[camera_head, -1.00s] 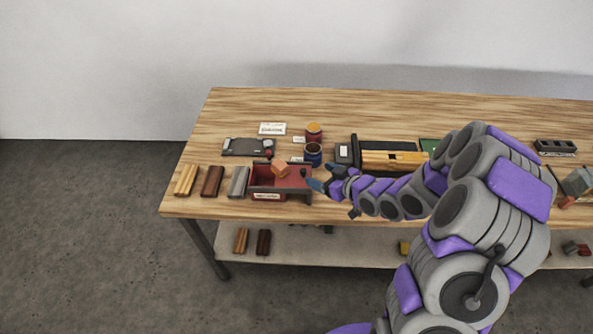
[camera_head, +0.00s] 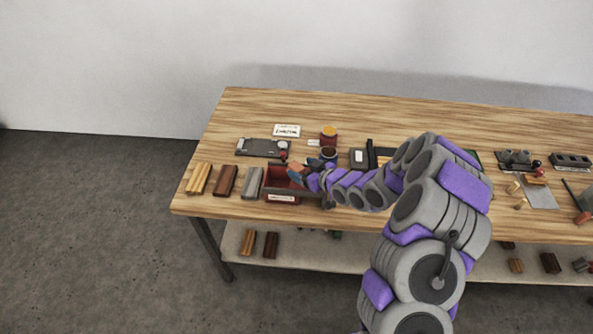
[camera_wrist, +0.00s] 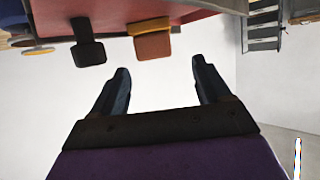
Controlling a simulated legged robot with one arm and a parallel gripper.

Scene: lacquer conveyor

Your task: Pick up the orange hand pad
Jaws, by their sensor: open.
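The orange hand pad (camera_wrist: 152,45) is a small block with a yellowish upper part. In the wrist view it is at the red tray (camera_wrist: 110,15), near the top middle, just beyond my fingertips. My gripper (camera_wrist: 159,70) is open and empty, its two dark blue fingers apart on either side of the pad's line, not touching it. In the head view my gripper (camera_head: 303,172) reaches over the red tray (camera_head: 272,189) from the right and mostly hides the pad.
Grey, brown and yellowish blocks (camera_head: 225,181) stand left of the tray. Behind it are a dark flat device (camera_head: 261,147), a white label card (camera_head: 287,130) and jars (camera_head: 329,134). A dark knob (camera_wrist: 87,50) sits beside the pad in the wrist view.

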